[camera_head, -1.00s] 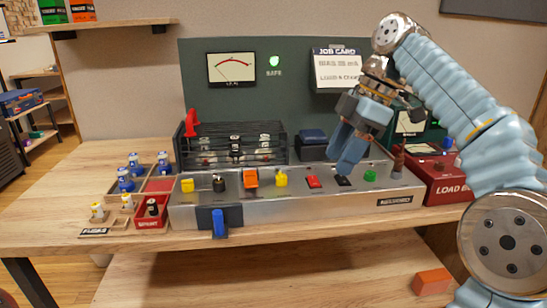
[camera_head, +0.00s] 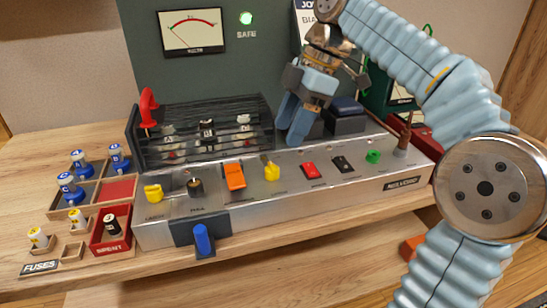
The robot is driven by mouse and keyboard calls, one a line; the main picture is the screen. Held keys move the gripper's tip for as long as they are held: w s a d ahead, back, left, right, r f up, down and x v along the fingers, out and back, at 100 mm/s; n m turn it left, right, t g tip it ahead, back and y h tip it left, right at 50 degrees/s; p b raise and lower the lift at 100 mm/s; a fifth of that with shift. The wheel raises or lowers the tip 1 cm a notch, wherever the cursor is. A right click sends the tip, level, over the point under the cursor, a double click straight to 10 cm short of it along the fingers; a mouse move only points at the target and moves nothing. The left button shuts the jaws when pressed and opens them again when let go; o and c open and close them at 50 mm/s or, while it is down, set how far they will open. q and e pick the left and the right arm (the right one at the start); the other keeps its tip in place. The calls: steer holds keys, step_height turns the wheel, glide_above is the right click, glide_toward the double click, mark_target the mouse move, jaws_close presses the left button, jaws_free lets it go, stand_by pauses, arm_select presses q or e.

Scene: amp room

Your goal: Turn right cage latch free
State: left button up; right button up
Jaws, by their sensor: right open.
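The black barred cage (camera_head: 170,152) stands on the back of the metal console, with several tubes inside. A red lever (camera_head: 148,108) stands up at its left end. A yellow knob (camera_head: 154,192) is at the console's left and another yellow knob (camera_head: 271,169) sits below the cage's right end; I cannot tell for sure which part is the right latch. My right gripper (camera_head: 289,137) is open and empty, pointing down at the cage's right end, above and behind the right yellow knob. It hides what is behind it. My left gripper is out of view.
The console (camera_head: 345,185) also carries an orange switch (camera_head: 234,176), a red button (camera_head: 309,170) and a green knob (camera_head: 373,157). A dark blue box (camera_head: 346,115) stands right of my gripper. A blue lever (camera_head: 203,240) juts out in front. Fuse trays (camera_head: 118,190) lie left.

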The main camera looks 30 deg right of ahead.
mark_target(273, 165)
steer(key=x, duration=0.8)
steer(key=c, duration=1.1)
steer(key=shift+o, duration=0.2)
